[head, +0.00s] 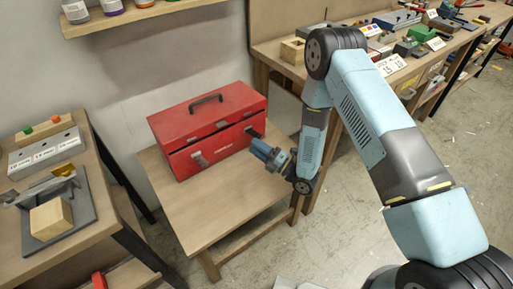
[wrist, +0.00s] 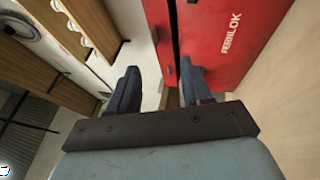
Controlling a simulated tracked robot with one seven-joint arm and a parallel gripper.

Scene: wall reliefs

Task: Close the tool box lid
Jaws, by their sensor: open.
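The red tool box (head: 212,150) stands on a small wooden table. Its lid (head: 205,108), with a dark handle on top, lies almost level over the body, and a dark seam runs between them. Latches show on the front. In the wrist view the box's front (wrist: 222,50) with its label fills the upper right, and a red strip of the lid (wrist: 158,30) lies left of the dark seam. My gripper (head: 262,150) is by the box's front right corner. In the wrist view its fingers (wrist: 160,78) are apart, with nothing between them. Contact with the box cannot be told.
The small table's top (head: 225,205) is bare in front of the box. A workbench (head: 282,55) with several items stands at the back right. Another bench (head: 85,225) with a wooden block is at left. A shelf (head: 120,20) hangs on the wall above the box.

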